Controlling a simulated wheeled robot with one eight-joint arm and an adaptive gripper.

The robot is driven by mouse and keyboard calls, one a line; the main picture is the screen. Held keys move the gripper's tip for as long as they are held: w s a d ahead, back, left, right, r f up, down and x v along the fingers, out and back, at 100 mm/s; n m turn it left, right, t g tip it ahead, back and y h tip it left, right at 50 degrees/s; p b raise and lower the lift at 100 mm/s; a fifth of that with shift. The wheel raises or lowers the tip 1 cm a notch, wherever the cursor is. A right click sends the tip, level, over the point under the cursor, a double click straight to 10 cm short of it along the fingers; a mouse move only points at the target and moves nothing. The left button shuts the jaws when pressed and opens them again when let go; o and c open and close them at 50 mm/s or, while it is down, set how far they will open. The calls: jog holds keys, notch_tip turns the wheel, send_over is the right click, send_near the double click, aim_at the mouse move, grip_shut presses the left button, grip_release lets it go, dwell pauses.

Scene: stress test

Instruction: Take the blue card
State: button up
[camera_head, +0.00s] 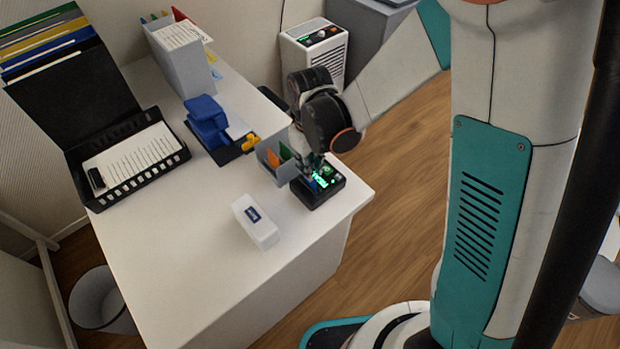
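My gripper (314,175) points down at a small black box (317,199) near the right corner of the white desk. The box top shows glowing green and a small blue patch, partly hidden by my gripper. I cannot tell whether this patch is the blue card. A grey holder (271,168) just left of my gripper has orange and green cards standing in it; no blue one shows clearly there. My fingers are small and dark here, so I cannot tell whether they are open or shut.
A white box with a blue label (256,222) lies on the desk, left of the black box. A blue object (207,120), a black paper tray (83,187) and a grey file holder (185,72) stand farther back. The front desk surface is clear.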

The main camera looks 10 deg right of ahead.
jog(key=shift+f+b, duration=0.9)
jog(key=shift+f, duration=0.45)
jog(key=shift+c, duration=0.4)
grip_shut()
notch_tip(320, 180, up, 5)
jog(key=p, duration=0.3)
jog(key=shift+r, duration=0.1)
jog(key=shift+r+p, duration=1.9)
jog(key=shift+r, duration=0.55)
